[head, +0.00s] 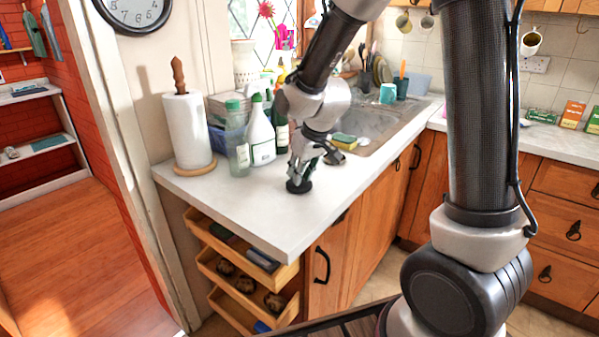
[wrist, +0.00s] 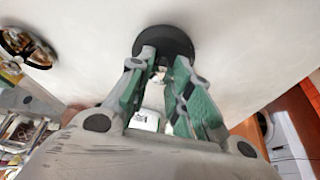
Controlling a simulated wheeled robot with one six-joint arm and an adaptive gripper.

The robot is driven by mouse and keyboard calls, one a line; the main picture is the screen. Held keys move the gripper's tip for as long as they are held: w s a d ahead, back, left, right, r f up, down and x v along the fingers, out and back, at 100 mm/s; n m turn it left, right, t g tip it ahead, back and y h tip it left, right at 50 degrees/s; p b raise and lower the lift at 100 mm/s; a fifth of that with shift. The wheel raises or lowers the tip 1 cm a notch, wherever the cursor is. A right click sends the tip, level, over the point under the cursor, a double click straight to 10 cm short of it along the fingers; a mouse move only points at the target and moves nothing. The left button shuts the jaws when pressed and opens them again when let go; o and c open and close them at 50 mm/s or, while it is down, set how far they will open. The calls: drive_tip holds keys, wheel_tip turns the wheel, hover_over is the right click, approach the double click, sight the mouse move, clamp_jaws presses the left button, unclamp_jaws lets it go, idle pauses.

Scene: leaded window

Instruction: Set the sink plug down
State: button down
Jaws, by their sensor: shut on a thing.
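The sink plug (head: 298,186) is a small round black disc at the white countertop, in the middle of the head view. My gripper (head: 307,170) points down right above it and is shut on its top part. In the wrist view the plug (wrist: 164,41) is a dark disc just beyond my fingertips (wrist: 161,68), which close around its small upper part. The plug looks to be at or very near the counter surface; I cannot tell whether it touches.
A spray bottle (head: 261,132) and a clear bottle with a green cap (head: 237,145) stand left behind my gripper. A paper towel roll (head: 188,130) is further left. The sink (head: 366,124) with a sponge (head: 344,141) is behind right. The front counter (head: 240,205) is clear; open drawers (head: 240,250) jut below.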

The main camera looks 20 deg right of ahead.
drive_tip(key=shift+f, duration=0.15)
drive_tip(key=c, duration=1.3)
unclamp_jaws()
drive_tip(key=shift+r, duration=0.45)
drive_tip(key=v, duration=1.1)
drive_tip(key=s+d+r+m, duration=0.2)
drive_tip(key=s+d, duration=0.5)
drive_tip(key=s, duration=0.4)
drive_tip(key=s+d+r+m+h, duration=0.1)
drive_tip(key=s+d+r+m, duration=0.1)
drive_tip(key=s+d, duration=0.5)
drive_tip(key=s, duration=0.4)
drive_tip(key=shift+r+h, duration=0.3)
